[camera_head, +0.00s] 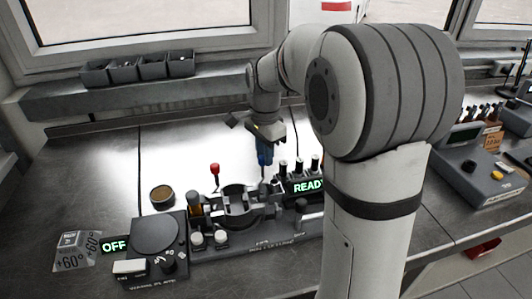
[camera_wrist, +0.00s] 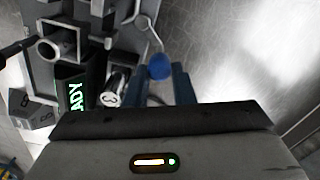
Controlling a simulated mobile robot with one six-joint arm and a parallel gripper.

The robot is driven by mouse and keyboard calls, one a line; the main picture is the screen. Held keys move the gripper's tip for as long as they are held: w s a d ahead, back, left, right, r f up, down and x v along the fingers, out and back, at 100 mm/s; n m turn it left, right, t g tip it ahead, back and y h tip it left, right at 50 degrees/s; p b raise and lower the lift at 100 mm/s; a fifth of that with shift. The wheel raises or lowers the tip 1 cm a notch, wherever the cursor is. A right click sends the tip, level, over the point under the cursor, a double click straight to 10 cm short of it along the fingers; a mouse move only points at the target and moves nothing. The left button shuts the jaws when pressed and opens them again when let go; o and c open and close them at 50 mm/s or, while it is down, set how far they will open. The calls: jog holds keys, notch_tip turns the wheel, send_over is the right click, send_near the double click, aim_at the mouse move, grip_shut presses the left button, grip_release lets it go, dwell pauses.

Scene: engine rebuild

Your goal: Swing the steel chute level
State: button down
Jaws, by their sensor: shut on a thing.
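My gripper (camera_head: 264,158) is low over the bench, behind the grey fixture (camera_head: 235,236), pointing down. In the wrist view, its two blue fingers (camera_wrist: 161,80) are on either side of a round blue knob (camera_wrist: 159,66), near their tips. A thin bent metal rod (camera_wrist: 146,32) runs from near the knob toward the fixture. I cannot single out the steel chute with certainty, nor tell its tilt. In the head view, the knob cannot be told apart from the blue fingers.
A READY display (camera_head: 306,187) and several dark posts stand close to my gripper's right. A red-topped lever (camera_head: 215,170) stands at its left. Farther left are a round dish (camera_head: 162,196) and an OFF display (camera_head: 114,246). The bench's back left is clear.

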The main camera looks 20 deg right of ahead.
jog(key=shift+a+f+n, duration=0.1)
jog(key=shift+a+n, duration=0.35)
jog(key=shift+n, duration=0.15)
jog(key=shift+s+a+f+n+p, duration=0.1)
jog(key=shift+a+n+p, duration=0.55)
jog(key=shift+n, duration=1.8)
jog(key=shift+s+a+r+n+p, duration=0.1)
jog(key=shift+a+n+p, duration=0.2)
jog(key=shift+a+n, duration=1.45)
jog(key=shift+f+n+p, duration=0.1)
jog(key=shift+n+p, duration=0.35)
jog(key=shift+n, duration=2.75)
jog(key=c, duration=1.2)
grip_release()
jog(key=shift+c, duration=0.2)
jog(key=shift+r, duration=0.2)
